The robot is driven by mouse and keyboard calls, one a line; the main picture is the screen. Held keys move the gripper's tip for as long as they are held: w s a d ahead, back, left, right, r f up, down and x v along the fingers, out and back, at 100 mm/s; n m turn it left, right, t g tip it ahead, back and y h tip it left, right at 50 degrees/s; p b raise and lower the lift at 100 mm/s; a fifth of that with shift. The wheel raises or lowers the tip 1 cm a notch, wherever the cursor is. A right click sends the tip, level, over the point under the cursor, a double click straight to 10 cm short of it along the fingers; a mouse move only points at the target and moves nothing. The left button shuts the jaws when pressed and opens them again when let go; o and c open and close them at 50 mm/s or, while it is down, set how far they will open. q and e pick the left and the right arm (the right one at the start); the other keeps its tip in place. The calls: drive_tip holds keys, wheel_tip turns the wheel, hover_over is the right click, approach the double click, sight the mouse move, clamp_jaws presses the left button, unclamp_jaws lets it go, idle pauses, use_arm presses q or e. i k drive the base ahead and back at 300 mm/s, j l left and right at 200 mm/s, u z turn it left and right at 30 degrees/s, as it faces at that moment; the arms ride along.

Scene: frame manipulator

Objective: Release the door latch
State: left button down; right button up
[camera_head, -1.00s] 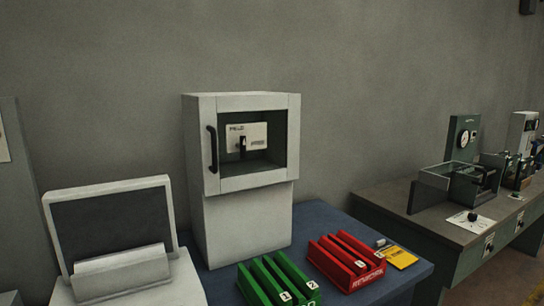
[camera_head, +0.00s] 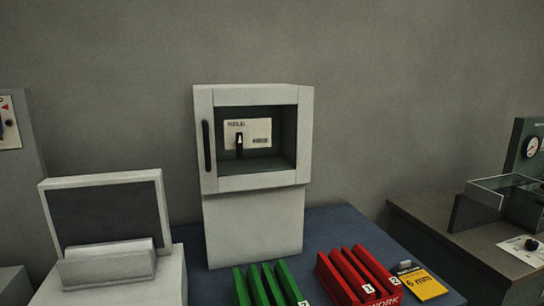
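A light grey cabinet (camera_head: 254,222) stands upright on the blue table, with a framed door (camera_head: 247,182) on its upper part. A dark vertical handle (camera_head: 207,146) is on the left side of the door frame. Through the window opening a white card (camera_head: 262,128) shows, with a small black lever-like piece (camera_head: 240,144) in front of it. I cannot tell whether this piece is the latch. The door looks closed. Neither of my grippers is in view.
A blue table (camera_head: 333,222) carries a green rack (camera_head: 266,285), a red rack (camera_head: 352,276) and a yellow card (camera_head: 424,284). A grey unit with a dark panel (camera_head: 107,218) stands at left. Another bench (camera_head: 425,228) with devices is at right.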

sight(239, 142)
drive_tip(key=i+l, duration=0.1)
drive_tip(key=l, duration=0.3)
drive_tip(key=i+l, duration=0.1)
drive_tip(key=l, duration=0.75)
drive_tip(key=i+l, duration=0.15)
drive_tip(key=l, duration=0.3)
